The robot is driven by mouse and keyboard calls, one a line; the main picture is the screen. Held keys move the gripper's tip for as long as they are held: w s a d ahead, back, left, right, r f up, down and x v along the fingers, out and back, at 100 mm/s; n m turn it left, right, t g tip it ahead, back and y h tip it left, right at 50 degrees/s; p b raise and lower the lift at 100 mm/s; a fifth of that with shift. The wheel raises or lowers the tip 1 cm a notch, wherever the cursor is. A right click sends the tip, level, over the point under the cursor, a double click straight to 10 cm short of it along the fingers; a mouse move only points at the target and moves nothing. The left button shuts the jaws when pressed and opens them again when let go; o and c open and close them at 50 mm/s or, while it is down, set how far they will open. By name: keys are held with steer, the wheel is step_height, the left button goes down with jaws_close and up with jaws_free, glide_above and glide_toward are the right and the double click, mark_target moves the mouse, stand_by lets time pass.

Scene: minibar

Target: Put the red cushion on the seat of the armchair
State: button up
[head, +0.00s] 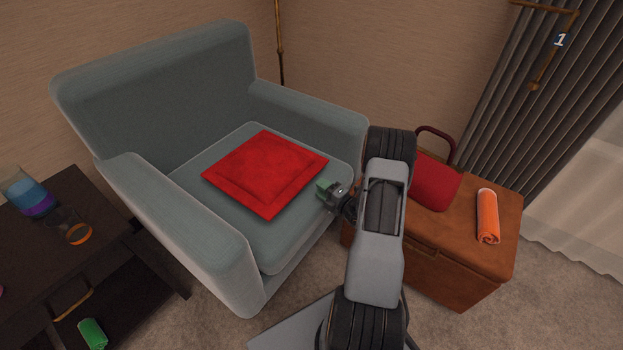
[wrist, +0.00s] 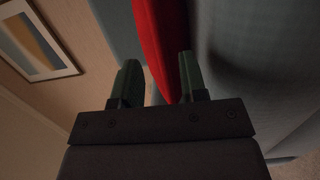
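The red cushion (head: 265,173) lies flat, turned at an angle, over the seat (head: 185,195) of the grey-blue armchair (head: 150,90). My gripper (head: 322,188) is at the seat's front right, just beside the cushion's near right edge, with a small gap showing in the head view. In the wrist view, the two green fingers (wrist: 160,72) are apart, and the cushion (wrist: 163,35) shows edge-on between and beyond them. No firm contact on the cushion is clear.
A brown chest (head: 450,262) at the right bears a dark red bag-like object (head: 435,185) and an orange rolled towel (head: 488,217). A dark side table (head: 50,265) stands left of the armchair, with glasses (head: 25,190) on it. The armchair's arms flank the seat.

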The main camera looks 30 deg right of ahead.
steer(key=s+a+r+n+g+y, duration=0.25)
steer(key=a+r+n+g, duration=0.3)
steer(key=n, duration=0.35)
steer(key=s+a+r+n+g+y, duration=0.2)
steer(key=s+a+r+n+g, duration=0.2)
steer(key=a+n, duration=0.4)
steer(key=s+a+r+n+g+y, duration=0.2)
steer(key=s+a+r+n+g, duration=0.25)
steer(key=n, duration=0.55)
steer(key=s+r+n+h, duration=0.3)
steer(key=n+h, duration=0.3)
steer(key=n, duration=0.5)
steer(key=s+a+r+n+h, duration=0.1)
steer(key=s+r+n+h, duration=0.3)
steer(key=n, duration=0.8)
steer(key=shift+s+r+n+h+p, duration=0.3)
steer(key=shift+s+h+p, duration=0.15)
steer(key=shift+h, duration=0.4)
steer(key=shift+a, duration=0.1)
